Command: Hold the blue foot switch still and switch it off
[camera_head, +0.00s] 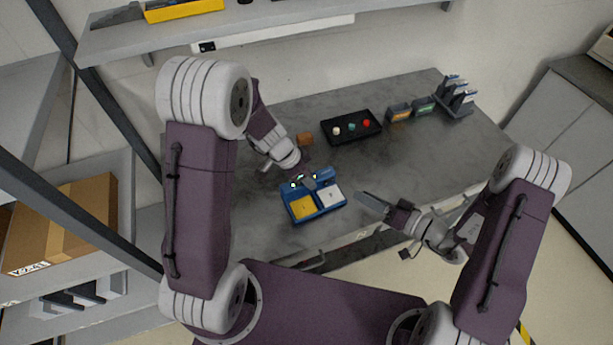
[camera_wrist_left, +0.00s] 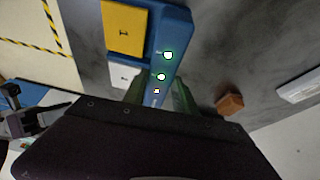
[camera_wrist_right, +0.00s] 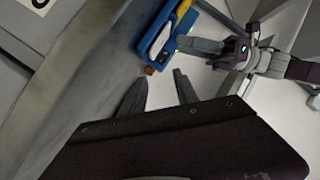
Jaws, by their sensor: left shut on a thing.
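The blue foot switch (camera_head: 318,212) sits on the grey table, with a yellow pedal (camera_head: 302,208) on the left and a white pedal (camera_head: 330,197) on the right. In the left wrist view, the switch (camera_wrist_left: 178,35) shows two glowing green lights and a smaller pale light; its yellow pedal is marked 1. My left gripper (camera_wrist_left: 158,95) is shut on the switch's blue back part, a finger on each side. My right gripper (camera_wrist_right: 160,78) is open and empty, right of the switch and apart from it. The switch (camera_wrist_right: 158,42) also shows in the right wrist view.
A small brown block (camera_head: 305,139) lies near my left gripper. Small display boxes (camera_head: 411,110) and a rack (camera_head: 457,100) stand at the back right.

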